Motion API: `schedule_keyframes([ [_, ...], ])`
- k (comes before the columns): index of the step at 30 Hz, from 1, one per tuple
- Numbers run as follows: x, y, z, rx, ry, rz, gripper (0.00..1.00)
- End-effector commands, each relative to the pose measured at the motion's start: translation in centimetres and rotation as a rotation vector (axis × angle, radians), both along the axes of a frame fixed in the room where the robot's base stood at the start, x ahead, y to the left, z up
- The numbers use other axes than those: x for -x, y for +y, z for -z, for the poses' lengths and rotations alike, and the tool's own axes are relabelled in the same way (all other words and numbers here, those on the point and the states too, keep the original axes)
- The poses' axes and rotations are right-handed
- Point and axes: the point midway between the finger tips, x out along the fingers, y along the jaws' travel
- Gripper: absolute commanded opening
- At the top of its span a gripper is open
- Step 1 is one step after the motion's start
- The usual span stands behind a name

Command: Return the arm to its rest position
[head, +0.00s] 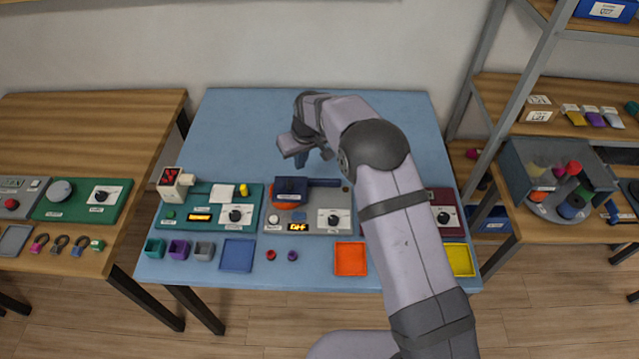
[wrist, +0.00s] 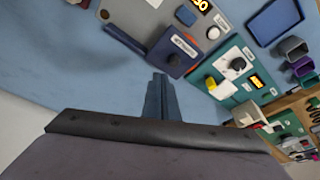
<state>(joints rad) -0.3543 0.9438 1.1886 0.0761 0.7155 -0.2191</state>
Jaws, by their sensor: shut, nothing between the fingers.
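My gripper (head: 300,160) hangs above the rear part of the blue table (head: 230,115), behind the grey machine panel, in the head view. In the wrist view my gripper (wrist: 160,82) shows its two dark fingers pressed together, with nothing between them. The fingertips point toward the dark blue block (wrist: 178,48) on the grey panel and appear apart from it. My arm stretches from the bottom of the head view over the right side of the table and hides part of the panels there.
The grey panel (head: 340,200) carries a dial and a lit display. A teal panel (head: 205,190) stands left of it. Small bins (head: 180,249), a blue tray (head: 238,254), an orange tray (head: 350,258) and a yellow tray (head: 460,259) line the front. The table's rear is clear.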

Motion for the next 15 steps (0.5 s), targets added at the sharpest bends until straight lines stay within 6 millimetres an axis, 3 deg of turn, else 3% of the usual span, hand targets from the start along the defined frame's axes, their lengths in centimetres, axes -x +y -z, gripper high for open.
schedule_keyframes([
  [4,-0.01,-0.01,-1.30,0.000,0.000,0.000,0.00],
  [15,-0.02,0.00,-1.32,0.000,-0.001,0.000,0.00],
])
